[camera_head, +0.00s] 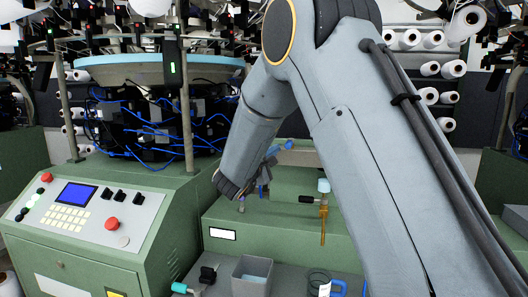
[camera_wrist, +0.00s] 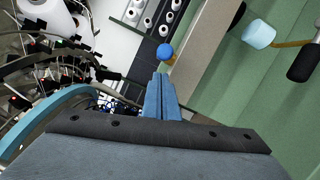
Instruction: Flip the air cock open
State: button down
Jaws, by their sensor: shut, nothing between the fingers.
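My gripper (camera_wrist: 160,78) points away from the wrist camera with its two blue fingers together and nothing between them. A round blue knob (camera_wrist: 165,51) shows just beyond the fingertips in the wrist view; I cannot tell whether they touch it. It looks like the end of the air cock's lever, but its body is hidden. In the head view my gripper (camera_head: 270,158) is small and partly hidden by my arm, above the green cabinet. A brass fitting (camera_head: 323,225) with a pale blue cap and a black grip stands right of it; its cap (camera_wrist: 258,34) also shows in the wrist view.
The knitting machine's blue-rimmed ring (camera_head: 160,60) stands at left, behind a control panel (camera_head: 75,208). A grey bin (camera_head: 252,278) and small tools stand on the shelf below. A beige rail (camera_head: 297,158) runs behind my gripper. My arm covers much of the right side.

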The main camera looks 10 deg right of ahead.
jog(key=shift+s+d+r, duration=0.15)
jog(key=shift+s+d, duration=0.1)
jog(key=shift+d, duration=0.45)
jog(key=shift+s+d, duration=0.1)
jog(key=shift+d, duration=0.05)
